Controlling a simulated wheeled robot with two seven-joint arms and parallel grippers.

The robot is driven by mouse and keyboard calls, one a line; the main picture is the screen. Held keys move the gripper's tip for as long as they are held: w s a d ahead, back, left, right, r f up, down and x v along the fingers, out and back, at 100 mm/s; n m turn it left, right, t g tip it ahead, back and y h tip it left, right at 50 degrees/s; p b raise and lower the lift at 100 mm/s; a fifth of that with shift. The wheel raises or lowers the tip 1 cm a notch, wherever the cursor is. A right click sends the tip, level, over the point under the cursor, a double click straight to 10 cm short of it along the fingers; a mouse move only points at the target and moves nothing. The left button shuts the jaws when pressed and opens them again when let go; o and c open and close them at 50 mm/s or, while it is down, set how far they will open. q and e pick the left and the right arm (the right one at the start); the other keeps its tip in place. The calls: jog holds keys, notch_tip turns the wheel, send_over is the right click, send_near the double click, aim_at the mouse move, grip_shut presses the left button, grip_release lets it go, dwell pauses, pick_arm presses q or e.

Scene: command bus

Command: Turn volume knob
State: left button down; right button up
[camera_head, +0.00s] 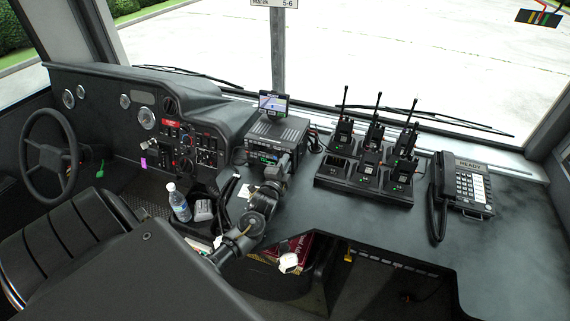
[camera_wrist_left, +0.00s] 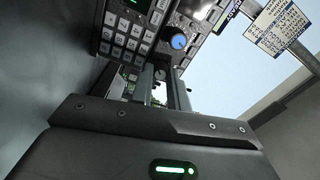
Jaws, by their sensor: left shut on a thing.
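The radio unit (camera_head: 276,132) stands on the dash ledge, with a second unit with a green-lit display (camera_head: 262,157) under it. My left gripper (camera_head: 284,166) reaches up from below to the right part of this lower unit's front. In the left wrist view its two fingers (camera_wrist_left: 161,76) straddle a small dark knob, which I take as the volume knob (camera_wrist_left: 160,73). They are shut on it; the fingers hide most of it. A separate blue-lit knob (camera_wrist_left: 179,41) shows beyond the fingertips, apart from them. My right gripper is in neither view.
A keypad (camera_wrist_left: 127,35) is beside the fingers in the wrist view. A small screen (camera_head: 273,103) tops the radio. A charging rack (camera_head: 365,185) with several handheld radios and a desk phone (camera_head: 465,188) stand to the right. A water bottle (camera_head: 178,203) and steering wheel (camera_head: 50,155) are left.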

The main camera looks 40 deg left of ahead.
pick_arm(q)
jog(key=c, duration=1.6)
grip_release()
jog(key=b+v, duration=0.1)
jog(key=v, duration=0.9)
jog(key=shift+s+d+b, duration=0.15)
jog(key=shift+s+b, duration=0.25)
jog(key=shift+r, duration=0.15)
